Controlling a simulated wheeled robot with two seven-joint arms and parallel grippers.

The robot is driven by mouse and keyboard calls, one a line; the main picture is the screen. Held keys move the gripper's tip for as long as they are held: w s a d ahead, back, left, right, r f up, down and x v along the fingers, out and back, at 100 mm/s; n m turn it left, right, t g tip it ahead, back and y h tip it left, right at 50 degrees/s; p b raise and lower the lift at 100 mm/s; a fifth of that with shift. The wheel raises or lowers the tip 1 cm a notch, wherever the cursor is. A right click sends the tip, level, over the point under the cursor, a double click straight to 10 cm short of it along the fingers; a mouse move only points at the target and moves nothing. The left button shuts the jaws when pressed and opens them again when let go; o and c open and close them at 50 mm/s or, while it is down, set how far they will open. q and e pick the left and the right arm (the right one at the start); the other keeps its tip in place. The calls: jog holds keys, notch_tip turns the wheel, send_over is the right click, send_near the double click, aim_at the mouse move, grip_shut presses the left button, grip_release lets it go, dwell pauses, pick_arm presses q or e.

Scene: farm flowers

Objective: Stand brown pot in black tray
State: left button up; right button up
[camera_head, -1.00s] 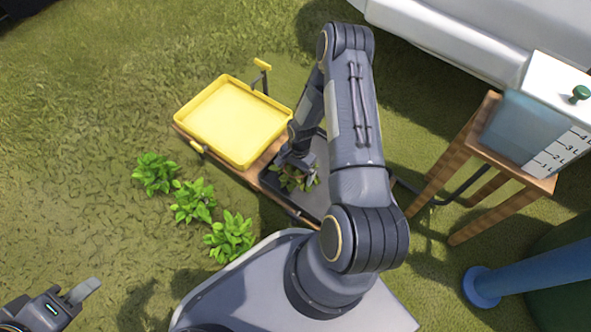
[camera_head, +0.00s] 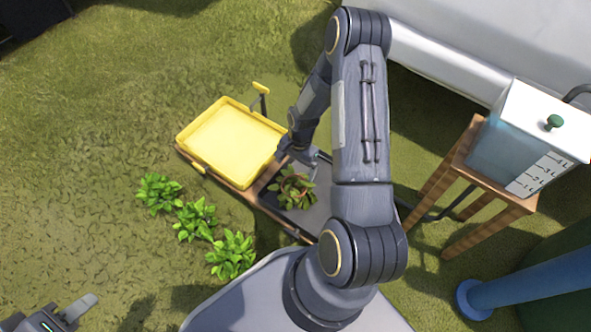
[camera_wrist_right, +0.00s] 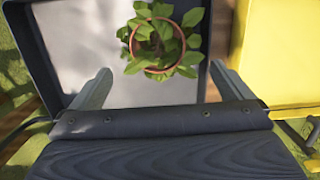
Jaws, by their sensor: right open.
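The brown pot (camera_head: 291,196) with a leafy plant stands in the black tray (camera_head: 318,208) on the wooden cart. In the right wrist view the round brown rim of the pot (camera_wrist_right: 155,71) faces the camera, and the pot looks upright on the pale floor of the black tray (camera_wrist_right: 85,40). My right gripper (camera_head: 303,160) is open and empty beside the pot. In the right wrist view its two fingers are spread wide, with the pot beyond their tips and apart from them. My left gripper (camera_head: 72,312) is at the lower left, away from the cart, partly cut off.
A yellow tray (camera_head: 232,142) sits on the cart beside the black tray. Several green plants (camera_head: 195,218) grow in a row on the grass. A wooden stand (camera_head: 462,165) with a water tank (camera_head: 520,140) is at the right, near a blue post (camera_head: 525,280).

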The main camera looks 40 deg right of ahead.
jog(key=s+a+r+n+t, duration=0.1)
jog(key=a+r+n, duration=0.1)
jog(key=r, duration=0.9)
jog(key=s+a+r+n+t, duration=0.1)
jog(key=a+r+n+t, duration=0.15)
jog(key=r, duration=0.85)
jog(key=s+a+r+n+t+y, duration=0.1)
jog(key=s+a+r+n, duration=0.3)
jog(key=s+r, duration=0.2)
jog(key=s+a+r+n+t+y, duration=0.1)
jog(key=s+a+r+n, duration=0.3)
jog(key=s, duration=0.5)
jog(key=shift+a+r, duration=0.55)
jog(key=shift+r, duration=0.35)
jog(key=shift+s+n+t, duration=0.1)
jog(key=shift+n+t, duration=0.15)
